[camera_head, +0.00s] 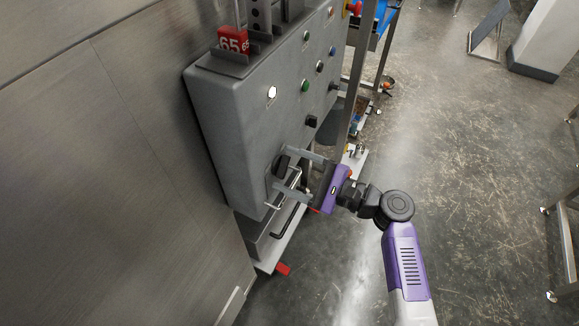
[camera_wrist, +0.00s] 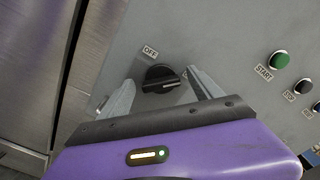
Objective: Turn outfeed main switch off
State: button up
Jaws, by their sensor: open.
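The black rotary switch (camera_wrist: 160,77) sits on the grey control box. A pale mark on the knob points toward the right in the wrist view. My gripper (camera_wrist: 160,82) is open, with one finger on each side of the knob; I cannot tell whether they touch it. In the head view, my gripper (camera_head: 283,169) is at the lower part of the box, with the knob (camera_head: 281,163) between its fingers.
The grey control box (camera_head: 225,115) carries several other buttons and knobs higher up. A START button (camera_wrist: 279,60) is right of the switch in the wrist view. Bent metal handles (camera_head: 284,215) are just below my gripper. A steel wall (camera_head: 100,150) is at left; open floor (camera_head: 480,170) is at right.

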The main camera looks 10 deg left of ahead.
jog(key=shift+a, duration=0.15)
jog(key=c, duration=1.4)
jog(key=shift+f, duration=0.1)
